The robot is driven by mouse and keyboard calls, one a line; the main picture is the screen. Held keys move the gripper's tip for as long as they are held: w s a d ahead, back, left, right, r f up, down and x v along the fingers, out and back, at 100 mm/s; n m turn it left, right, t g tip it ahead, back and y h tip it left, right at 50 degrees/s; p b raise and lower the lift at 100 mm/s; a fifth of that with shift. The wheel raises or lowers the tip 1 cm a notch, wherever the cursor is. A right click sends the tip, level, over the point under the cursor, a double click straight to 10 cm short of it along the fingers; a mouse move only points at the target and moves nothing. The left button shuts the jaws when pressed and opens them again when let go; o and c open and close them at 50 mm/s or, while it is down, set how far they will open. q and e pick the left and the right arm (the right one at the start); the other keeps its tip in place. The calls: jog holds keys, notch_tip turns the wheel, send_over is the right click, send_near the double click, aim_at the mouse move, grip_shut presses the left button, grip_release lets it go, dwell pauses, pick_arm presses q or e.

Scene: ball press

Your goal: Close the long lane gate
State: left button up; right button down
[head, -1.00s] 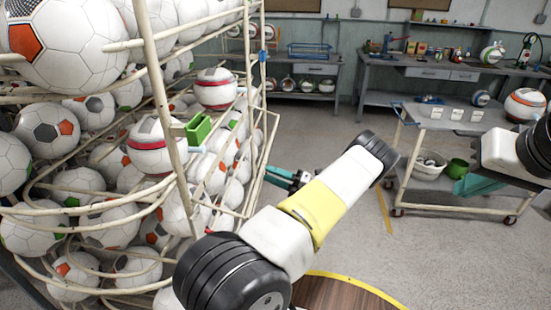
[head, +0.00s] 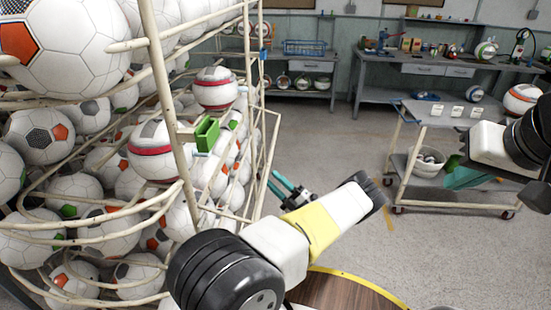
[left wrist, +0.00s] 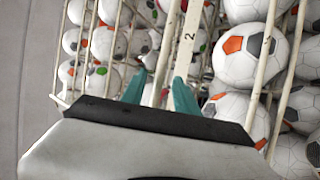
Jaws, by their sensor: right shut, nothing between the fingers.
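A green block (head: 207,134) with a pale bar is mounted beside the rack's front post, between two red-striped balls, an upper one (head: 214,90) and a lower one (head: 152,154). I cannot tell for sure whether it belongs to the long lane gate. My left gripper (head: 284,186), with teal fingers, is right of and below the block, apart from it. In the left wrist view its fingers (left wrist: 160,92) are apart with nothing clearly between them; a pale strip marked "2" (left wrist: 188,38) lies beyond. My right gripper (head: 465,177) is shut and empty in front of the trolley.
The cream wire rack (head: 175,120) full of soccer balls fills the left side.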

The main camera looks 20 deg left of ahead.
pick_arm(q)
jog(key=x, duration=0.7)
jog(key=shift+c, duration=0.5)
grip_shut()
dwell(0.8)
